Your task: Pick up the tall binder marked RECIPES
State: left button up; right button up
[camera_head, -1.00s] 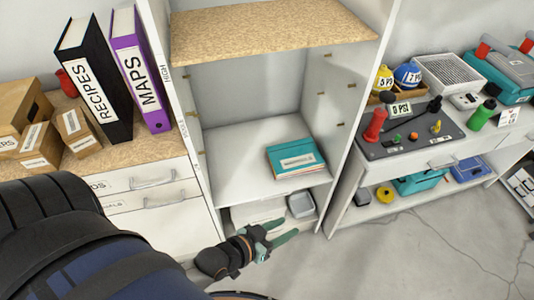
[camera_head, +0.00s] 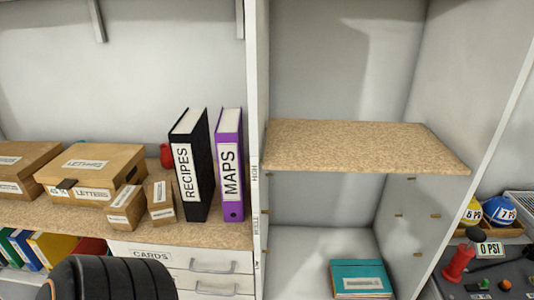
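The tall black binder marked RECIPES (camera_head: 199,165) stands upright on the cork-topped counter, its white spine label facing me. A purple binder marked MAPS (camera_head: 230,165) stands upright just to its right. A dark, rounded part of my own arm shows at the bottom left, below the counter edge. Neither gripper shows in the current head view. The binder is clear of any gripper.
Small cardboard boxes (camera_head: 125,207) stand left of the binder, with larger LETTERS boxes (camera_head: 93,170) beyond. A red object (camera_head: 166,156) sits behind. A white upright panel (camera_head: 257,120) borders the MAPS binder. The cork shelf (camera_head: 360,146) at right is bare; a teal book (camera_head: 360,278) lies below it.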

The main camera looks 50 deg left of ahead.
aim_at(189, 140)
jog(key=u, duration=1.55)
